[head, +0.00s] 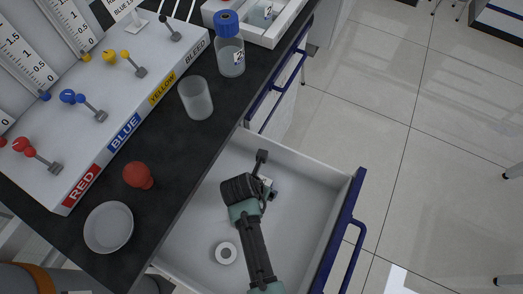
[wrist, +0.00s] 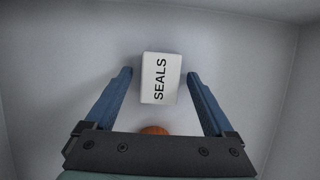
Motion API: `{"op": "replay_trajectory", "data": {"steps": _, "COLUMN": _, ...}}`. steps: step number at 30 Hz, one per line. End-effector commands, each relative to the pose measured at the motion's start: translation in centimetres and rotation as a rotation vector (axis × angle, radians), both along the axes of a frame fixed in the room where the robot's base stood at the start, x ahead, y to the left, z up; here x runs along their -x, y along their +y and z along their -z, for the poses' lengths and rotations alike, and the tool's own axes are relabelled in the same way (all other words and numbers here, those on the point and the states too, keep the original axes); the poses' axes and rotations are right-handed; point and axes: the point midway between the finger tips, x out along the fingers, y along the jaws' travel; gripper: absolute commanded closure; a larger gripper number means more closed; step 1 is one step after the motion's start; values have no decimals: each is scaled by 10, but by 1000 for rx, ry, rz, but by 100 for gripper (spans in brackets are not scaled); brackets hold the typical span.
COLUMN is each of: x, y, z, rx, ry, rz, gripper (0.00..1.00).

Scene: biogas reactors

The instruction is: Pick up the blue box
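My gripper (head: 265,179) is inside an open white drawer (head: 312,169). In the wrist view my gripper (wrist: 160,76) is open, with one blue finger on each side of a small white box (wrist: 159,78) marked "SEALS". Gaps show between the box and both fingers, so neither touches it. In the head view the box is mostly hidden by my gripper. No box that looks blue shows in either view. An orange round thing (wrist: 155,130) shows partly behind the gripper's dark crossbar in the wrist view.
A white ring (head: 226,253) lies in the drawer. The drawer's walls and blue front (head: 342,232) surround my gripper. On the black counter stand a blue-capped bottle (head: 230,52), a beaker (head: 196,98), a red bulb (head: 138,175), a dish (head: 109,227) and a valve panel (head: 110,107).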

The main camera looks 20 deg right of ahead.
Motion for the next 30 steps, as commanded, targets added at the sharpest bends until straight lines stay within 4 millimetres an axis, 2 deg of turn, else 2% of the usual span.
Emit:
{"op": "replay_trajectory", "data": {"steps": 1, "x": 0, "y": 0, "z": 0, "rx": 0, "ry": 0, "rz": 0, "gripper": 23}}
{"op": "replay_trajectory", "data": {"steps": 2, "x": 0, "y": 0, "z": 0, "rx": 0, "ry": 0, "rz": 0, "gripper": 29}}
{"op": "replay_trajectory", "data": {"steps": 14, "x": 0, "y": 0, "z": 0, "rx": 0, "ry": 0, "rz": 0, "gripper": 100}}
{"op": "replay_trajectory", "data": {"steps": 23, "x": 0, "y": 0, "z": -7, "rx": 0, "ry": -1, "rz": 0, "gripper": 100}}
{"op": "replay_trajectory", "data": {"steps": 30, "x": -1, "y": 0, "z": -51, "rx": 1, "ry": -4, "rz": -1, "gripper": 100}}
